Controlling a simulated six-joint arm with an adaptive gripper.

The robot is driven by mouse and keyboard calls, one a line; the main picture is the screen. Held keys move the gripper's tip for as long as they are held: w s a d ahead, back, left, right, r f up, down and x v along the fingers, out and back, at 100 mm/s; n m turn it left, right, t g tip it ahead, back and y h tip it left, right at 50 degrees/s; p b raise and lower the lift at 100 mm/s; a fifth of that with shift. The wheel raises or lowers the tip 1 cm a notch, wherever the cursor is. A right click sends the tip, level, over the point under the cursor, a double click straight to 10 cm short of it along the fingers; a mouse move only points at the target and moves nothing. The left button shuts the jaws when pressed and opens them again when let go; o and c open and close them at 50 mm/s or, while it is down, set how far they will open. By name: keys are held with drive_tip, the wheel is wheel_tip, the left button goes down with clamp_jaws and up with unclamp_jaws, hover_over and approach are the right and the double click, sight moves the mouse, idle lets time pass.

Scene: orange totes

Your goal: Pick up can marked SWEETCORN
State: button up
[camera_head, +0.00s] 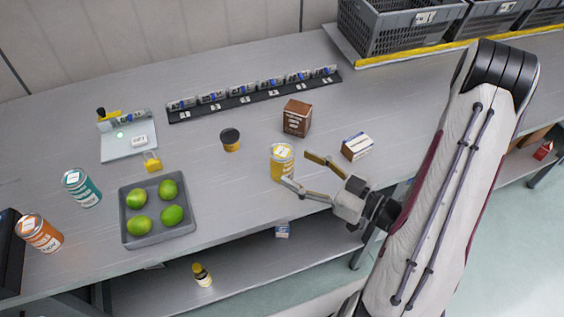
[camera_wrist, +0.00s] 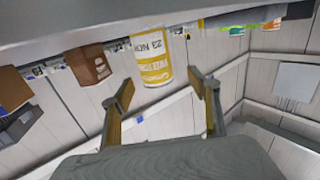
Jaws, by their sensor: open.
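A yellow and white can (camera_head: 282,163) stands upright near the front edge of the table. In the wrist view my gripper (camera_wrist: 161,89) has a finger on either side of the can's lower part in the picture, with nothing held. I cannot tell whether the fingertips touch or reach around the can.
A brown carton (camera_head: 297,117) stands behind the can and a white-blue box (camera_head: 357,147) lies to its right. A dark-lidded yellow tub (camera_head: 230,140) is at left. Farther left are a grey tray (camera_head: 130,237) of limes, a teal can (camera_head: 82,187) and an orange can (camera_head: 39,232).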

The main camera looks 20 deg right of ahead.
sight(292, 162)
drive_tip(key=shift+w+a, duration=0.4)
drive_tip(key=shift+w, duration=0.2)
drive_tip(key=shift+w+d+x, duration=0.1)
drive_tip(key=shift+d+x, duration=0.05)
drive_tip(key=shift+x, duration=1.15)
drive_tip(key=shift+w+d+x, duration=0.1)
drive_tip(key=shift+d+x, duration=0.05)
drive_tip(key=shift+x, duration=1.15)
drive_tip(key=shift+f, duration=0.1)
drive_tip(key=c, duration=1.5)
